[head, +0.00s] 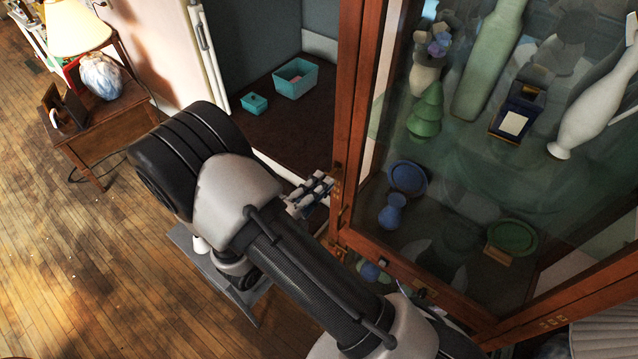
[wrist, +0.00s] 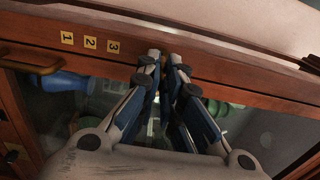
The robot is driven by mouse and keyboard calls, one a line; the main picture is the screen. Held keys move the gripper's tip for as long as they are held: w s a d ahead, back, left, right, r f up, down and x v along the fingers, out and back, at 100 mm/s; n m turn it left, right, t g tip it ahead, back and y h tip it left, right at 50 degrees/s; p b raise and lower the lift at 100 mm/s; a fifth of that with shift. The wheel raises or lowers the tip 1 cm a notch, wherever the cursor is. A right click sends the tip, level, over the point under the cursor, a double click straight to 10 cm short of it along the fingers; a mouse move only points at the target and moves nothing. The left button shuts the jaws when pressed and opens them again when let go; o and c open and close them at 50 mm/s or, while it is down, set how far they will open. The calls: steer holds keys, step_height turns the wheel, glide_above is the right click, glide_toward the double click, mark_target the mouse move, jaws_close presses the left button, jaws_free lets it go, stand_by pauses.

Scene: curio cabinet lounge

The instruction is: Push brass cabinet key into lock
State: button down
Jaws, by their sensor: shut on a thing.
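The cabinet (head: 357,75) has a reddish-brown wooden frame and a glass front. My gripper (head: 318,186) is beside its left frame post in the head view. In the wrist view my gripper (wrist: 166,57) has its fingertips close together at the wooden rail (wrist: 225,80), with a narrow gap between them. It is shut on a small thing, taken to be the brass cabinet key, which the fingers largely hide. I cannot make out the key's shape. The lock is not clearly visible, and I cannot tell whether the key touches it.
Number plates 1, 2 and 3 (wrist: 90,43) and a brass handle (wrist: 30,65) are on the rail. Behind the glass stand a green tree ornament (head: 427,112) and several vases. Teal boxes (head: 296,78) sit left of the cabinet. A side table (head: 110,110) stands far left, with open floor before it.

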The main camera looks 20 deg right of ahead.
steer(key=shift+w+d, duration=0.25)
steer(key=shift+d, duration=0.15)
steer(key=shift+w+d, duration=0.45)
steer(key=shift+d, duration=0.15)
steer(key=c, duration=1.7)
jaws_free()
steer(key=v, duration=1.2)
